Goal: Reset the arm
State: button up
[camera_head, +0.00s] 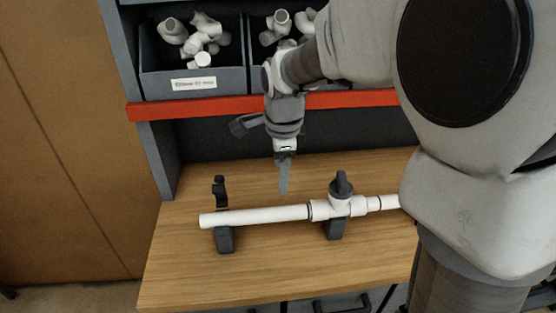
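My gripper (283,178) hangs pointing down above the workbench, just behind the white pipe. One narrow grey finger shape shows below the wrist; the view is edge-on, so I cannot tell whether the fingers are apart. I see nothing held below it. My arm comes in from the right and covers the right part of the scene.
A white pipe (265,215) with a dark-handled valve (341,186) lies across dark holders (224,238) on the wooden bench (180,281). Grey bins of white fittings (194,86) stand above an orange-red shelf edge (190,107) behind my gripper. The bench front is clear.

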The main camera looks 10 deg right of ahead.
jog(key=shift+r, duration=0.25)
jog(key=s+d+r+n+t, duration=0.1)
jog(key=s+d+n, duration=0.1)
jog(key=s+n, duration=0.4)
jog(key=s+d+r+n+t, duration=0.1)
jog(key=s+d+r+n, duration=0.1)
jog(key=s+n, duration=0.4)
jog(key=s+d+r+n+t, duration=0.1)
jog(key=s+d+r+n, duration=0.1)
jog(key=s+n, duration=0.4)
jog(key=s, duration=0.2)
jog(key=shift+s+d+r, duration=0.25)
jog(key=shift+s+d, duration=0.1)
jog(key=c, duration=0.4)
jog(key=shift+a, duration=0.15)
jog(key=shift+c, duration=0.4)
